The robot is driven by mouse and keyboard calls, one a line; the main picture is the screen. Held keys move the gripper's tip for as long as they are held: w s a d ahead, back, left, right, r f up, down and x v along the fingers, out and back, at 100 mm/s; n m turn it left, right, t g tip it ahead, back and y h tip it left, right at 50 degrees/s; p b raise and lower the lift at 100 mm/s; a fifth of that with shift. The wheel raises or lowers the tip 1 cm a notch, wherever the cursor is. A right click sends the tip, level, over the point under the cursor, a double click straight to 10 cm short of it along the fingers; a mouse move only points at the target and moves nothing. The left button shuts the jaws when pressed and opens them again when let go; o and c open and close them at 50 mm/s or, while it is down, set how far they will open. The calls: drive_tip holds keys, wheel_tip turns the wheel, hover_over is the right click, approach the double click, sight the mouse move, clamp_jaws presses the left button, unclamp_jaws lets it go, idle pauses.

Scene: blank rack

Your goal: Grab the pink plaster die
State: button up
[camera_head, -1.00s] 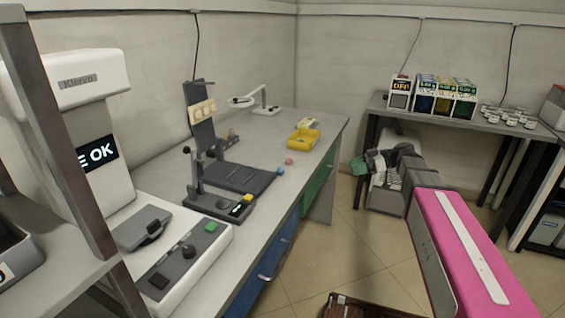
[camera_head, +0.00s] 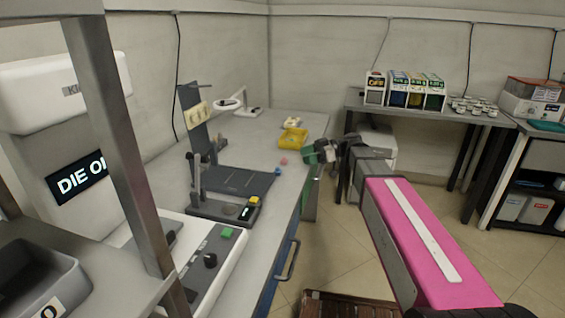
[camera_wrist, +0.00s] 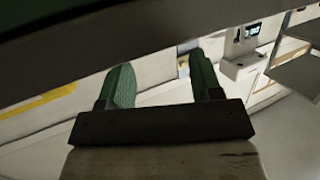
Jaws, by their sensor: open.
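The small pink die (camera_head: 284,161) lies on the grey bench top, near its right edge and in front of the yellow tray. A small blue die (camera_head: 278,171) lies just nearer to me. My gripper, with green fingers (camera_head: 310,155), is just right of the pink die in the head view, by the bench edge; I cannot tell its height or exact distance. In the wrist view the two green fingers (camera_wrist: 162,85) stand apart with nothing between them. The pink die is not seen in the wrist view.
A yellow tray (camera_head: 293,138) stands behind the dice. A dark fixture (camera_head: 240,180) and a post stand (camera_head: 222,205) are left of them. The bench (camera_head: 315,125) has cabinets under its right edge. A wooden crate (camera_head: 345,308) is on the floor.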

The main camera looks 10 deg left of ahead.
sight(288, 163)
drive_tip(key=shift+r+x, duration=0.15)
drive_tip(key=shift+x, duration=1.65)
drive_tip(key=shift+r+x, duration=0.15)
drive_tip(key=shift+x, duration=1.6)
drive_tip(key=shift+w+a, duration=0.15)
drive_tip(key=c, duration=1.1)
